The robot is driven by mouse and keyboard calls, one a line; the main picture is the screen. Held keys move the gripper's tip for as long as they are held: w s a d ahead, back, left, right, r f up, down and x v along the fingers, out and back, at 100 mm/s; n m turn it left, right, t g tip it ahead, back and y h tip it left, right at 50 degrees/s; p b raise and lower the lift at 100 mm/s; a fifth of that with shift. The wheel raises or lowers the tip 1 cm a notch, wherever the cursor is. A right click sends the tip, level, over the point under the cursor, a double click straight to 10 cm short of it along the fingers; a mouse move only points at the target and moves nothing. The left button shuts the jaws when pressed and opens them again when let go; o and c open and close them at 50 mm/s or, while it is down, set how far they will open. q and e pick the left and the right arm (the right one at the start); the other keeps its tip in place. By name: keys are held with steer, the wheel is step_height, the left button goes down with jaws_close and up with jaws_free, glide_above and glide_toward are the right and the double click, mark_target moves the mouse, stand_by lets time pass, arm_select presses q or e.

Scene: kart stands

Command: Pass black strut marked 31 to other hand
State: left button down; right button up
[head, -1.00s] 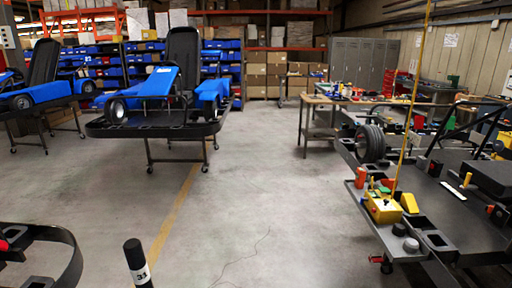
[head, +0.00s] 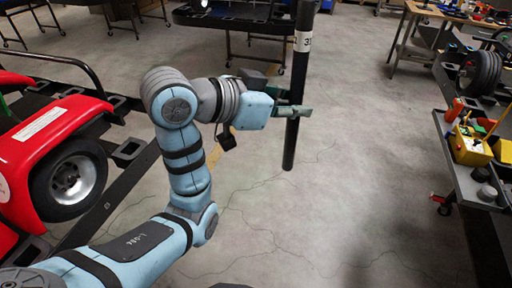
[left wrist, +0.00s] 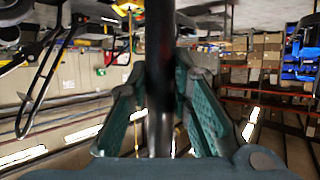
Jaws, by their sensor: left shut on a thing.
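The black strut (head: 298,75) stands nearly upright in the middle of the head view, with a white label marked 31 near its upper part. Its top runs out of the picture. My left gripper (head: 293,110) is shut on the strut below the label and holds it above the floor. In the left wrist view the strut (left wrist: 159,75) runs up between the two green-padded fingers of the left gripper (left wrist: 160,100). My right gripper is in neither view.
A red kart (head: 50,150) on a stand is at the left. A grey cart (head: 460,170) with a yellow box (head: 470,147) and a black wheel (head: 480,72) is at the right. A workbench (head: 425,12) stands behind. The floor right of the strut is clear.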

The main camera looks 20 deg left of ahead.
arm_select(q)
steer(key=w+d+r+n+t+y, duration=0.1)
steer(key=w+d+r, duration=0.4)
steer(key=r, duration=0.3)
steer(key=s+a+f+m+g+h, duration=0.2)
steer(key=s+f+m+g+h, duration=0.4)
steer(key=s+f+m+g, duration=0.85)
steer(key=s+a+n+t, duration=0.1)
steer(key=n+t, duration=0.1)
steer(key=s+a+n+t, duration=0.1)
steer(key=n+t, duration=0.1)
steer(key=s+a+r+n+t, duration=0.1)
steer(key=n+t, duration=0.1)
steer(key=shift+s+a+y, duration=0.1)
steer(key=shift+a+y, duration=0.2)
steer(key=shift+a, duration=0.1)
steer(key=shift+r, duration=0.1)
